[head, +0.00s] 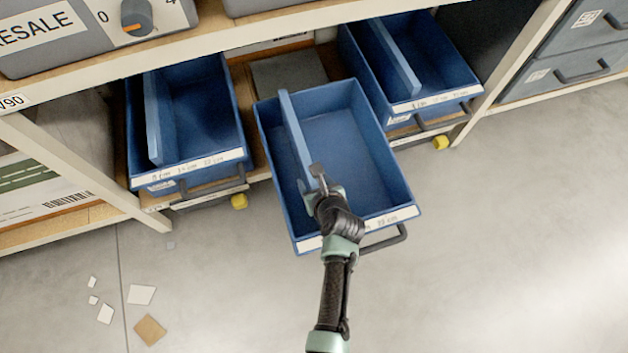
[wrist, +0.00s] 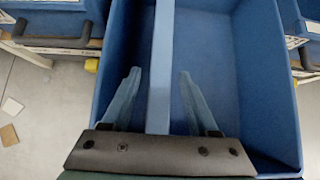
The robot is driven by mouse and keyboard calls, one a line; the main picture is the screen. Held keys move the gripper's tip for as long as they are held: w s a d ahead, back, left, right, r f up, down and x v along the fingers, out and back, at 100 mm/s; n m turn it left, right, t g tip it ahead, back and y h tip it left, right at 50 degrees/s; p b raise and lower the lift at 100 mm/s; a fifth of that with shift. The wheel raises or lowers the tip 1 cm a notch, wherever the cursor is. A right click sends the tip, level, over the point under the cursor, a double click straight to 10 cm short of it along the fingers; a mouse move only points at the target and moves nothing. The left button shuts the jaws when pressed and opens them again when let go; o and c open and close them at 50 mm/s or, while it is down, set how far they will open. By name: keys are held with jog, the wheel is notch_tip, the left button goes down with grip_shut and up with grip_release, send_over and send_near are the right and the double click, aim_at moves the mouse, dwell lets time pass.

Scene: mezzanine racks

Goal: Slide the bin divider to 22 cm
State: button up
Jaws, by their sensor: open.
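The middle blue bin (head: 350,120) is pulled out from the shelf, with a lighter blue divider (head: 293,130) standing lengthwise in it, left of centre. A label strip (head: 390,217) runs along the bin's front edge; its marks are too small to read and my arm covers part of it. My gripper (head: 317,180) is over the front part of this bin, at the divider's near end. In the wrist view the open fingers of my gripper (wrist: 158,95) are on either side of the divider (wrist: 160,60), with a gap visible on both sides.
Similar blue bins with dividers stand at the left (head: 205,110) and right (head: 430,60) on the shelf. Grey drawers (head: 580,60) are at far right. Paper scraps (head: 141,294) lie on the floor at lower left. The floor at right is clear.

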grip_shut()
dwell(1.4)
